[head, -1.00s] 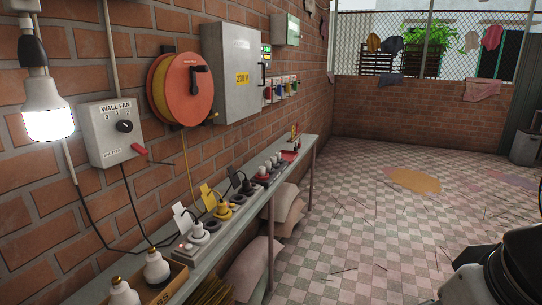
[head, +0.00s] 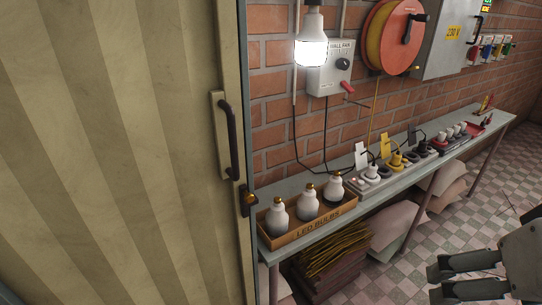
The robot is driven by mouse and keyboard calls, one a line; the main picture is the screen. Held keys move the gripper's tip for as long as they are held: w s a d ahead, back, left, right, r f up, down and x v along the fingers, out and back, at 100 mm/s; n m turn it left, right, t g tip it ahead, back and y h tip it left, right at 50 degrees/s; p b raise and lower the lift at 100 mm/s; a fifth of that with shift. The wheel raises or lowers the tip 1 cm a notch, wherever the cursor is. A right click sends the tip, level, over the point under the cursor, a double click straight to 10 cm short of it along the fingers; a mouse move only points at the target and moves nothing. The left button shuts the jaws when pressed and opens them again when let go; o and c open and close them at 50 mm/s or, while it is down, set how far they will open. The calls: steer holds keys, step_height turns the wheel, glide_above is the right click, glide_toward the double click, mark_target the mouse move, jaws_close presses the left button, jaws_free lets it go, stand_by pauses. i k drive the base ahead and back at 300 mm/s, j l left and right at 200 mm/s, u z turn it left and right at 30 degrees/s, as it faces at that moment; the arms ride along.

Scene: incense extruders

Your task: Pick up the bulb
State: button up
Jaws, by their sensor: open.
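Three white bulbs with brass caps stand upright, caps up, in a cardboard box (head: 312,229) marked LED BULBS, at the near end of the shelf. They are the left bulb (head: 278,219), the middle bulb (head: 307,204) and the right bulb (head: 334,189). Another bulb (head: 311,51) hangs lit from a socket above, at the wall. My gripper (head: 432,285) is at the lower right, open and empty, its fingers pointing left. It is well to the right of the box in the picture and apart from every bulb.
A narrow shelf (head: 391,183) runs along the brick wall, holding plugs and power strips (head: 373,182). A ribbed door (head: 120,150) with a handle fills the left. Under the shelf are incense bundles (head: 331,255) and sacks (head: 398,226). Tiled floor lies open to the right.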

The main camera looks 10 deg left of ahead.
mark_target(277, 219)
steer(key=u, duration=0.65)
steer(key=k+l+u, duration=0.2)
steer(key=u, duration=0.15)
steer(key=k+l+u, duration=0.15)
steer(key=u, duration=0.2)
steer(key=k, duration=0.1)
